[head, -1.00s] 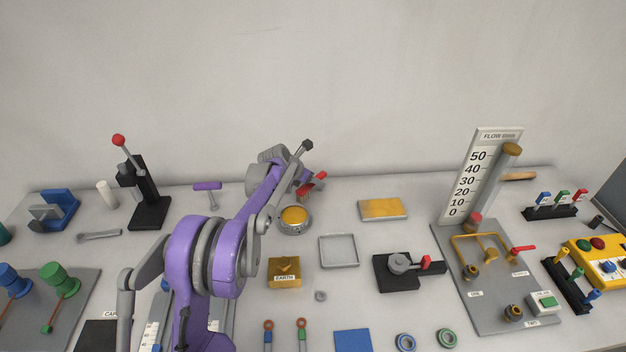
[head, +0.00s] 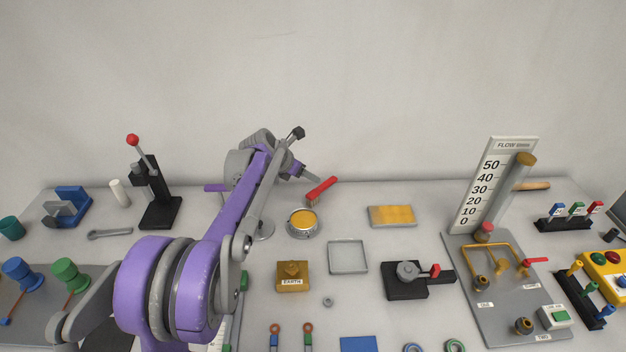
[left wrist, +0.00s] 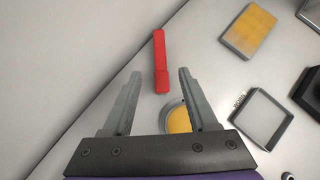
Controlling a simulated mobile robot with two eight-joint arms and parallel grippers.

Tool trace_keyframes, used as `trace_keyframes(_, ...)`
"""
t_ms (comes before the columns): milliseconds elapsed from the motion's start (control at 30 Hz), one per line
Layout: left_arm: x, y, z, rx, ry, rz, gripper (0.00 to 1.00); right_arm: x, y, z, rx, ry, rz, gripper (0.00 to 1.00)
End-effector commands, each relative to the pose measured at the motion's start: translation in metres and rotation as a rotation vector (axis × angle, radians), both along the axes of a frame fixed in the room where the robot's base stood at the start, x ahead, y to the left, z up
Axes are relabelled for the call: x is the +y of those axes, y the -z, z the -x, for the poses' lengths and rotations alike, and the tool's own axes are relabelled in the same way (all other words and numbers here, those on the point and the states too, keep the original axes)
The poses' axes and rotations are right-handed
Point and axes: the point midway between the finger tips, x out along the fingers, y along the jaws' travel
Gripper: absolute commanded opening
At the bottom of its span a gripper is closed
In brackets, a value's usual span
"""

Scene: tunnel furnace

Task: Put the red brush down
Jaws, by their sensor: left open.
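The red brush (head: 321,189) lies at the back of the table, behind the round pan with yellow contents (head: 302,222). In the left wrist view, the brush (left wrist: 160,62) lies lengthwise ahead of my fingers, one end near the table's back edge. My left gripper (head: 309,174) is open beside the brush in the head view. In the left wrist view, its two fingers (left wrist: 160,75) are spread apart with the near end of the brush showing in the gap between their tips. Nothing is held. My right gripper is not in view.
A yellow slab (head: 391,216) lies right of the brush, with bare table between. A square grey frame (head: 348,257) and a brass block labelled EARTH (head: 294,276) lie nearer. A black lever stand (head: 159,211) stands left. The wall rises behind.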

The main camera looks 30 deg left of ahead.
Motion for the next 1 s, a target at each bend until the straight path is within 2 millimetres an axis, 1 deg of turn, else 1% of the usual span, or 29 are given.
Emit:
trace_keyframes(167, 0.001, -0.005, 0.004, 0.0, 0.0, 0.0, 0.59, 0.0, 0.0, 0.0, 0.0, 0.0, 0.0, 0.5)
trace_keyframes(233, -0.002, -0.005, 0.006, -0.001, 0.013, -0.011, 0.59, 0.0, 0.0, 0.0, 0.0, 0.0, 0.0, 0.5)
trace_keyframes(267, -0.005, -0.006, 0.008, -0.001, 0.031, -0.025, 0.59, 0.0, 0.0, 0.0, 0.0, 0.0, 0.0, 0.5)
trace_keyframes(367, -0.028, -0.009, 0.024, -0.004, 0.157, -0.129, 0.59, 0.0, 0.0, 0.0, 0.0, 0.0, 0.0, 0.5)
trace_keyframes(467, -0.067, -0.011, 0.058, -0.014, 0.403, -0.326, 0.59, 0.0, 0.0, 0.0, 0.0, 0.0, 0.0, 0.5)
trace_keyframes(500, -0.084, -0.011, 0.076, -0.02, 0.527, -0.421, 0.59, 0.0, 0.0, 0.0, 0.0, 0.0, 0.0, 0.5)
trace_keyframes(567, -0.108, -0.009, 0.105, -0.032, 0.725, -0.569, 0.59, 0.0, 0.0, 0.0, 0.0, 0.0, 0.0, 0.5)
trace_keyframes(600, -0.123, -0.006, 0.125, -0.041, 0.86, -0.667, 0.59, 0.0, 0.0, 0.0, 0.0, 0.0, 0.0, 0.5)
trace_keyframes(667, -0.142, -0.001, 0.156, -0.056, 1.063, -0.811, 0.59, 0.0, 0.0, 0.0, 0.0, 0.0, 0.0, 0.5)
trace_keyframes(700, -0.153, 0.004, 0.177, -0.068, 1.2, -0.905, 0.59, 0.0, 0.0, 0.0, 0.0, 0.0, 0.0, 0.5)
trace_keyframes(767, -0.168, 0.013, 0.209, -0.087, 1.407, -1.043, 0.59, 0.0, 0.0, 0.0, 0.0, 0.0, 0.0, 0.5)
trace_keyframes(800, -0.176, 0.02, 0.229, -0.102, 1.546, -1.132, 0.59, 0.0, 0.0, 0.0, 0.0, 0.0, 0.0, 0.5)
trace_keyframes(867, -0.185, 0.031, 0.259, -0.122, 1.745, -1.257, 0.59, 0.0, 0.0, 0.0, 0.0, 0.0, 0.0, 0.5)
trace_keyframes(900, -0.19, 0.039, 0.276, -0.138, 1.868, -1.332, 0.59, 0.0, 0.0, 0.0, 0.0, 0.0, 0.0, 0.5)
trace_keyframes(1000, -0.198, 0.057, 0.312, -0.171, 2.134, -1.485, 0.59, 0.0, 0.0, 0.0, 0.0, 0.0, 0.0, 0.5)
